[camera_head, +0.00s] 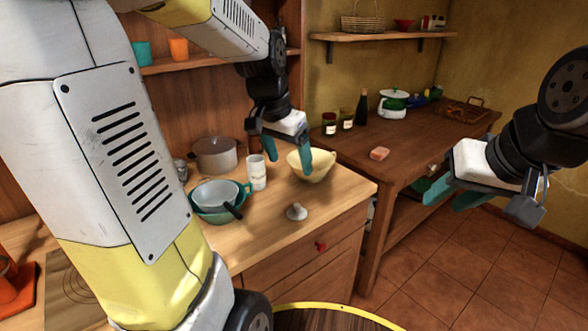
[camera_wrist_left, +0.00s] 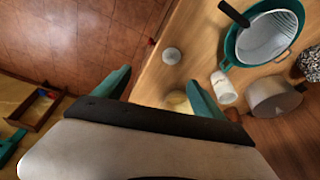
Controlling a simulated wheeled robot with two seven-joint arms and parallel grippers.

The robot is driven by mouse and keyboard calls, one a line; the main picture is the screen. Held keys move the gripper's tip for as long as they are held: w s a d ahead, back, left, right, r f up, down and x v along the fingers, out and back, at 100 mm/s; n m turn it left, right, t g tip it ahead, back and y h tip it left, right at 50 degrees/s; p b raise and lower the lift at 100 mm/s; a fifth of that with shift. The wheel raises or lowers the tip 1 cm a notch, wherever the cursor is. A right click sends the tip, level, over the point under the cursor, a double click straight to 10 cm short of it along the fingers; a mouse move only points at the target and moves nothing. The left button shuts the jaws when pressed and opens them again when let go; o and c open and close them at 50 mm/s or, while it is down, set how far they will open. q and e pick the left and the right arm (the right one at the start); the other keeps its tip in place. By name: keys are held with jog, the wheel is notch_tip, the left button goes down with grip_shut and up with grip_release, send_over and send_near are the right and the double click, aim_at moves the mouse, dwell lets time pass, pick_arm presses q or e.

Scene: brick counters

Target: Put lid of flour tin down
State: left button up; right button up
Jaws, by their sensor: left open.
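The flour tin (camera_head: 257,173) is a white cylinder with dark lettering, upright on the wooden counter beside the teal bowls. It also shows in the left wrist view (camera_wrist_left: 223,87). A pale round lid with a knob (camera_head: 296,211) lies on the counter near its front edge, apart from the tin. It also shows in the left wrist view (camera_wrist_left: 172,56). My left gripper (camera_head: 280,157) is open and empty above the counter, behind the lid and near the cream bowl. My right gripper (camera_head: 452,197) is open and empty, out over the floor at the right.
A cream bowl (camera_head: 318,168), nested teal bowls (camera_head: 209,213) with a dark handle, and a pot (camera_head: 214,157) stand on the counter. A darker table (camera_head: 410,150) holds jars, a bottle and a pink block. The counter around the lid is clear.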

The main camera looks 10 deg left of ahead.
pick_arm(q)
jog(key=s+d+r+n+t, duration=0.1)
jog(key=s+r+n, duration=0.3)
jog(key=s, duration=1)
jog(key=shift+d+t+h, duration=0.4)
jog(key=shift+t, duration=0.5)
